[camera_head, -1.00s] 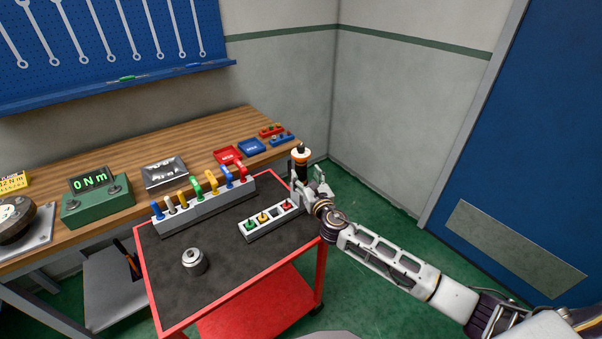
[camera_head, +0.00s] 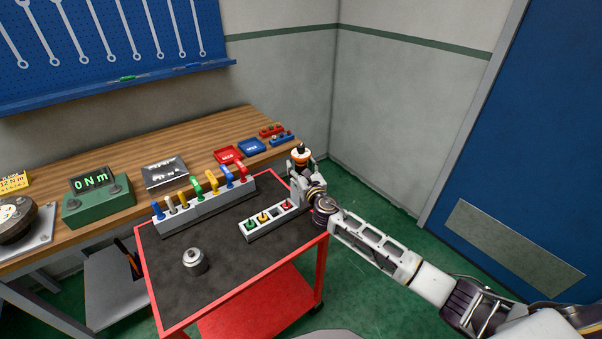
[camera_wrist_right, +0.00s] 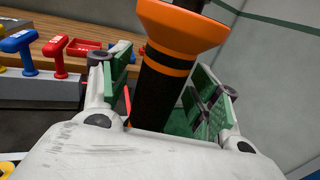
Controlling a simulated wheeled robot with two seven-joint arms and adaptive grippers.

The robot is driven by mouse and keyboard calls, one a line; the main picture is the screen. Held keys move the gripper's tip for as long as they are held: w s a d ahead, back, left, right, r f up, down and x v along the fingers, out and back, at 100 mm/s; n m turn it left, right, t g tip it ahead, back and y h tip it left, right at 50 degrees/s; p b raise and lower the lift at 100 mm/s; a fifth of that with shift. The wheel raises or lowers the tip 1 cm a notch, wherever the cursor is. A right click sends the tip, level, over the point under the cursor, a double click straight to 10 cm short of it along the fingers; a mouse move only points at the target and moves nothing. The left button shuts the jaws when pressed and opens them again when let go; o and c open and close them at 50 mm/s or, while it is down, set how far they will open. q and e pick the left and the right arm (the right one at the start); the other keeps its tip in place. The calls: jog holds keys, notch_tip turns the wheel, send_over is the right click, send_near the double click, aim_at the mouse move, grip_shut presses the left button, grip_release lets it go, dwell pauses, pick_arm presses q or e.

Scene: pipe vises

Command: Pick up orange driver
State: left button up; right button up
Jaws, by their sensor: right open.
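The orange driver (camera_head: 301,155) stands upright at the back right corner of the cart, with a white-and-black top and an orange band. In the right wrist view the driver (camera_wrist_right: 177,60) shows a wide orange collar and a black shaft between the fingers. My right gripper (camera_head: 306,178) is at the driver, around its shaft. In the wrist view the right gripper (camera_wrist_right: 165,88) is open, its green finger pads on both sides of the shaft, with a gap visible at least on the left. The driver's lower end is hidden by the gripper. My left gripper is not in view.
A grey rack (camera_head: 205,210) of coloured T-handles and a small block (camera_head: 270,221) with coloured pieces stand on the red cart (camera_head: 240,270). A metal cylinder (camera_head: 195,261) stands at the cart's front left. The wooden bench (camera_head: 115,164) runs behind.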

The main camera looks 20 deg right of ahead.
dwell(0.3)
grip_shut()
jog(key=shift+r, duration=0.2)
jog(key=shift+r, duration=0.1)
jog(key=shift+w+r, duration=0.1)
jog(key=shift+r, duration=0.4)
notch_tip(320, 180, up, 17)
jog(key=p, duration=0.3)
jog(key=shift+f, duration=0.1)
dwell(0.8)
